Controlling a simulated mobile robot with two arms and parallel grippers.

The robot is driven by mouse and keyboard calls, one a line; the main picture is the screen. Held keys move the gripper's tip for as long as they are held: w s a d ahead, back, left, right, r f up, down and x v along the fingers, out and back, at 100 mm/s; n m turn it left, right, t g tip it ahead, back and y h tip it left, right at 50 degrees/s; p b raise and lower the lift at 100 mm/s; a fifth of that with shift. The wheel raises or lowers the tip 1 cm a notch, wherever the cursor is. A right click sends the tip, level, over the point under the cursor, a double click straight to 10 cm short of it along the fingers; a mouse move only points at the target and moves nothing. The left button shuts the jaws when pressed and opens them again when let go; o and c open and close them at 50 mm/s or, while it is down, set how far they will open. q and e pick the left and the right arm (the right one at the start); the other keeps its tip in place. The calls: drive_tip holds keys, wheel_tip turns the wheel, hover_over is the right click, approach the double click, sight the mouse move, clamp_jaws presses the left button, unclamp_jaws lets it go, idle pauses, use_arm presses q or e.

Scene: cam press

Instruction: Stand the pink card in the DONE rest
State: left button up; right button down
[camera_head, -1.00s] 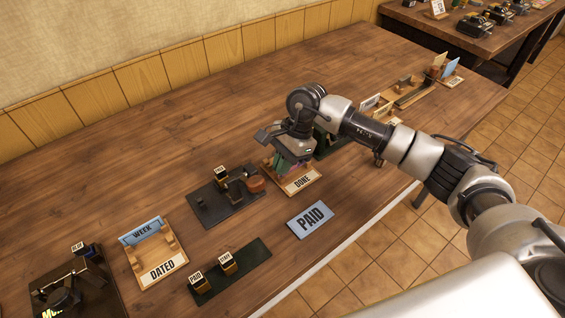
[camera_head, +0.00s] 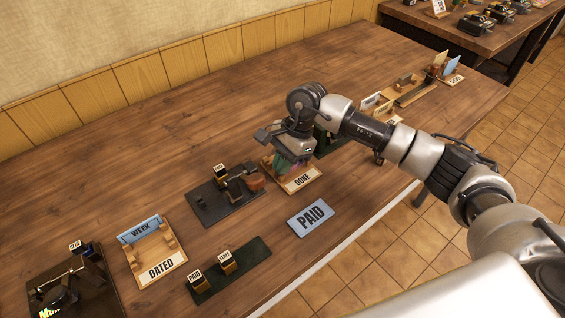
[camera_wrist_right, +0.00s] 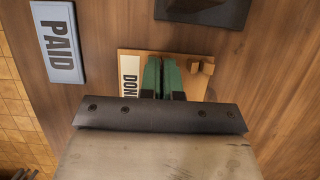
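The DONE rest (camera_head: 300,181), a light wooden holder with a white DONE label, stands on the table beneath my right gripper (camera_head: 287,165). The gripper looks slightly open around the card. Whether the card touches the rest's floor is hidden. My left gripper is not in view.
The blue PAID card (camera_head: 311,217) lies in front of the rest. A dark stamp press (camera_head: 222,205) stands to its left. The DATED rest (camera_head: 160,270) holds a blue WEEK card (camera_head: 141,230). A green pad (camera_head: 231,275) carries two stamps.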

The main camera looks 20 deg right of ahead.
drive_tip(key=shift+f, duration=0.1)
drive_tip(key=c, duration=0.7)
unclamp_jaws()
drive_tip(key=shift+r+p, duration=1.3)
drive_tip(key=shift+r, duration=2.3)
drive_tip(key=shift+s+f, duration=0.1)
drive_tip(key=shift+f, duration=0.05)
